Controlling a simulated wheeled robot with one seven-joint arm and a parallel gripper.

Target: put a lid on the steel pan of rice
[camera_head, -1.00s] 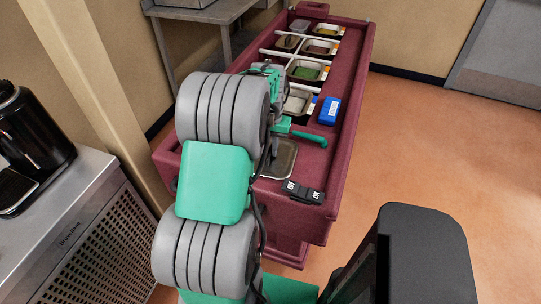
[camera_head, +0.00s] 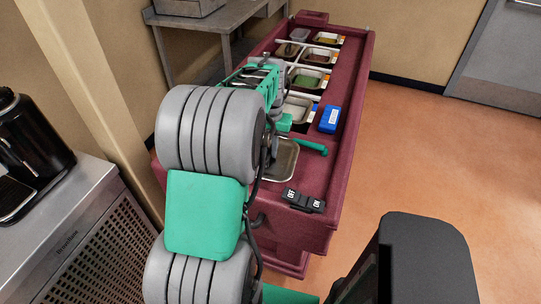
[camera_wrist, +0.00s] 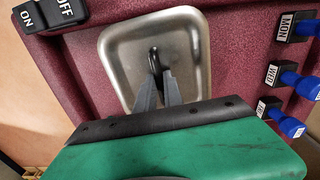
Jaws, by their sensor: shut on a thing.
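A steel lid (camera_wrist: 185,35) with a dark loop handle (camera_wrist: 154,60) fills the middle of the wrist view. My gripper (camera_wrist: 159,80) is shut on that handle. In the head view the lid (camera_head: 288,160) shows at the near end of the burgundy counter, partly hidden by my arm. I cannot tell whether it rests on the counter or is slightly lifted. The steel pan of rice (camera_head: 298,106), with pale contents, sits in the counter just beyond, partly hidden by my arm. It looks uncovered.
The burgundy counter (camera_head: 342,150) holds several more food pans in a row, including green contents (camera_head: 308,78). A blue box (camera_head: 330,118) stands on the right ledge. Black ON/OFF blocks (camera_head: 303,200) lie at the near edge. A coffee machine (camera_head: 28,155) stands left.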

